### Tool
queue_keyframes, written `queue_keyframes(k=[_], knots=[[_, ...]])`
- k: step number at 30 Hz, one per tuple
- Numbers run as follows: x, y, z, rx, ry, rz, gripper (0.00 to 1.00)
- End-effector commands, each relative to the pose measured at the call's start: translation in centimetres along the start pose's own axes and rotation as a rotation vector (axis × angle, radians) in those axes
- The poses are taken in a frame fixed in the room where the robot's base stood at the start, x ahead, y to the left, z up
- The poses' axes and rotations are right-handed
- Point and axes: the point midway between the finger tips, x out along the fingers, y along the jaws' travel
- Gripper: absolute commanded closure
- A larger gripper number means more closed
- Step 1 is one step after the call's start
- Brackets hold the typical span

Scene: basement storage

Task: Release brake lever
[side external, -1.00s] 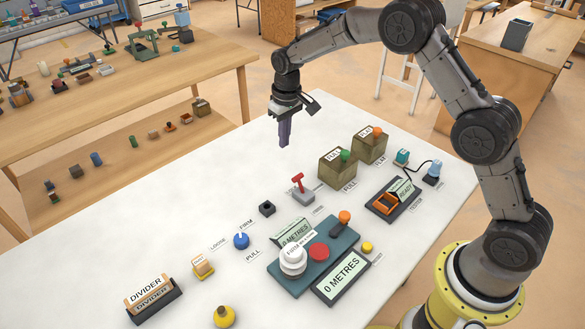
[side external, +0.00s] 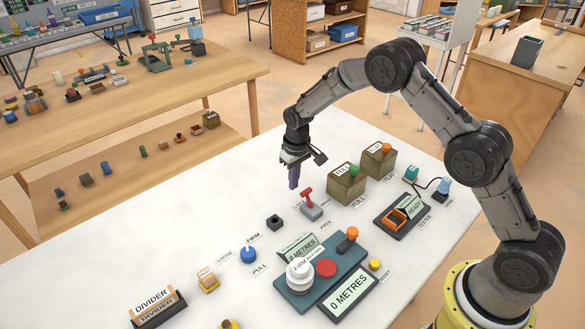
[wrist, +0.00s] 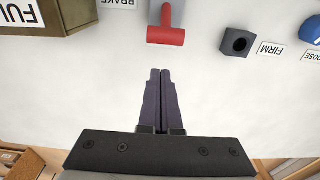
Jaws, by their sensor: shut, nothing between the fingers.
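The brake lever (side external: 307,196) has a red T-shaped handle on a small grey base, standing on the white table. In the wrist view its red handle (wrist: 166,35) shows at the top centre, beside a partly cut-off label reading BRAKE (wrist: 118,3). My gripper (side external: 293,185) is shut and empty, pointing down a little behind and left of the lever in the side view. Its closed fingers also show in the wrist view (wrist: 160,72), lined up with the red handle, with a gap between them. I see no contact with the lever.
A box labelled FULL (side external: 346,184) stands right of the lever, with another box (side external: 378,160) beyond it. A black square block (side external: 275,222) and a blue knob (side external: 249,254) are to the left. A teal panel (side external: 322,270) lies in front.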

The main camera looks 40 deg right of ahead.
Motion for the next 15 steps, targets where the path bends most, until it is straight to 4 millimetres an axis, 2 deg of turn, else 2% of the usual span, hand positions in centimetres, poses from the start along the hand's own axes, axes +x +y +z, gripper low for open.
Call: queue_keyframes(k=[1,6,15], knots=[[-0.7,0.0,0.5,0.0,0.007,0.0,1.0],[-1.3,0.0,2.1,0.0,0.007,0.0,1.0],[-1.5,0.0,2.9,0.0,0.008,-0.001,1.0]])
